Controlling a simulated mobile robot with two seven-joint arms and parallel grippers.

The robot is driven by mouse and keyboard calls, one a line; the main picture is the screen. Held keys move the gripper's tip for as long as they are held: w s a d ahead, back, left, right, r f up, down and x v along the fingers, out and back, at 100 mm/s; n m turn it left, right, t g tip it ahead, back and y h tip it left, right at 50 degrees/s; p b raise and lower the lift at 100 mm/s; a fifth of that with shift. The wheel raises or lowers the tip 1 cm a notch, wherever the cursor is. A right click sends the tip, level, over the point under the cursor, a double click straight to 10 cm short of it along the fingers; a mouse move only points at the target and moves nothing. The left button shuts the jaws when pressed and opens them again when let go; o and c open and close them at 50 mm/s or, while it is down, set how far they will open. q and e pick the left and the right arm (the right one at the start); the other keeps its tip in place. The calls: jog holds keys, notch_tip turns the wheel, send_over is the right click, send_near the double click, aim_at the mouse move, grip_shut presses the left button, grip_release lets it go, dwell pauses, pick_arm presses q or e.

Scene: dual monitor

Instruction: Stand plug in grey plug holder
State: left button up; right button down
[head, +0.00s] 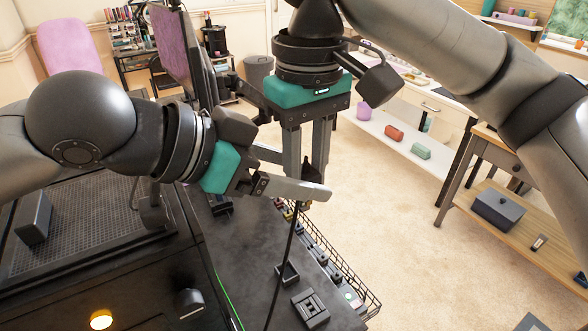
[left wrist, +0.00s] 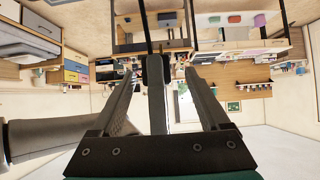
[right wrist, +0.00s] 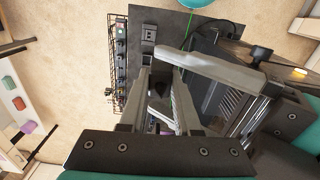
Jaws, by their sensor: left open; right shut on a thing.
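The black plug (head: 312,171) is between the fingertips of my right gripper (head: 314,160), which is shut on it above the desk. Its cable (head: 289,245) hangs down from there. The dark plug also shows between the right fingers in the right wrist view (right wrist: 160,93). My left gripper (head: 305,176) is open, its fingers pointing right beside the plug. In the left wrist view the right gripper's finger and a dark part stand between the open left fingers (left wrist: 158,72); contact is unclear. A small dark grey square holder (head: 288,273), probably the plug holder, sits on the desk below.
A dark block with slots (head: 310,307) lies near the holder. A wire basket (head: 345,275) runs along the desk's right edge. A monitor (head: 175,45) stands behind the left arm. A dark mesh panel (head: 80,230) and glowing lamp (head: 101,319) are at left.

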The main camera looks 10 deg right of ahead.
pick_arm(q)
jog(key=shift+f, duration=0.1)
jog(key=shift+w, duration=0.1)
grip_shut()
pick_arm(e)
jog(key=c, duration=0.5)
grip_release()
jog(key=shift+c, duration=0.2)
